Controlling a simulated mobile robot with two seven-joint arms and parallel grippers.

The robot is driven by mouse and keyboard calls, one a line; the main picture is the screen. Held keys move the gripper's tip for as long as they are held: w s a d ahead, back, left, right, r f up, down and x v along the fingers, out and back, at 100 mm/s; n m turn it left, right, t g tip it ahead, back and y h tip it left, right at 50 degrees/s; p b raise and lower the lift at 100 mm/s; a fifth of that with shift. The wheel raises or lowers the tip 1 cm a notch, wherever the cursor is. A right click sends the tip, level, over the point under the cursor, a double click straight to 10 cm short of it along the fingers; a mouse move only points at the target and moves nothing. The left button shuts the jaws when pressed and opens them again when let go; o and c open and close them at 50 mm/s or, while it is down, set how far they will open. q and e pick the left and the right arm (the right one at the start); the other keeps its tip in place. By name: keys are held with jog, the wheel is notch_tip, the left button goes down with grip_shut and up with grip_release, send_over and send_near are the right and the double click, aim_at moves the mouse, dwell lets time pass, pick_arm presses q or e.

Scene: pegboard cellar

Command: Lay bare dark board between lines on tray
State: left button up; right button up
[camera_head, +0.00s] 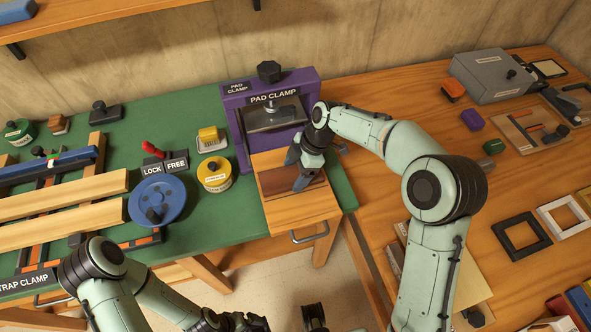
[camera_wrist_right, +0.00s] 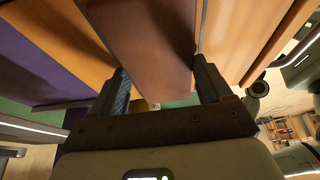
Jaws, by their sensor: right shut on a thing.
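The bare dark board (camera_head: 276,183) is a reddish-brown slab at the wooden tray (camera_head: 300,211) of the purple pad clamp (camera_head: 240,104). My right gripper (camera_head: 297,172) is shut on it from above, with a finger on each side. In the right wrist view the board (camera_wrist_right: 150,38) runs between the two fingers of the gripper (camera_wrist_right: 161,70), over the orange tray wood. I cannot tell whether the board touches the tray. The lines on the tray are not clear. My left gripper (camera_head: 280,320) is low at the bottom edge, partly cut off; its jaws are unclear.
A yellow round tin (camera_head: 214,175) and a blue round knob (camera_head: 156,203) stand left of the clamp on the green top. A strap clamp with wooden slats (camera_head: 60,195) lies further left. Picture frames (camera_head: 521,235) and a grey box (camera_head: 490,76) are on the right bench.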

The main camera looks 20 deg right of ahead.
jog(key=o, duration=1.1)
jog(key=shift+c, duration=0.2)
jog(key=shift+r, duration=0.15)
jog(key=p+v, duration=0.1)
jog(key=v, duration=1)
jog(key=shift+d+r, duration=0.25)
jog(key=shift+r, duration=0.1)
jog(key=shift+s, duration=0.1)
